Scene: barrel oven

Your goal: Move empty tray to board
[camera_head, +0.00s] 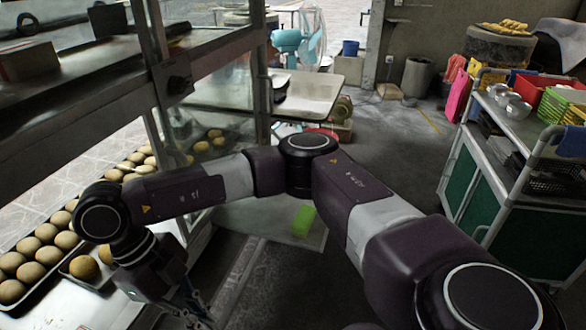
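No clearly empty tray shows, and I cannot tell which surface is the board. A dark tray (38,283) full of round buns lies on the metal counter (62,314) at the lower left. Beside it, a second tray (90,283) holds a few buns and is partly hidden by my arm. My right arm comes in from the lower right, bends at mid-picture and reaches across to the left. My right gripper (192,308) points down near the counter's right edge, cut off by the bottom of the picture; its opening cannot be made out. My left gripper is not in view.
A metal-framed glass cabinet (208,100) with shelves stands above the counter. A green-and-white cart (500,180) with bowls and baskets stands at the right. A pale flat surface (305,96) and a turquoise fan (300,42) are at the back. The grey floor between is mostly clear.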

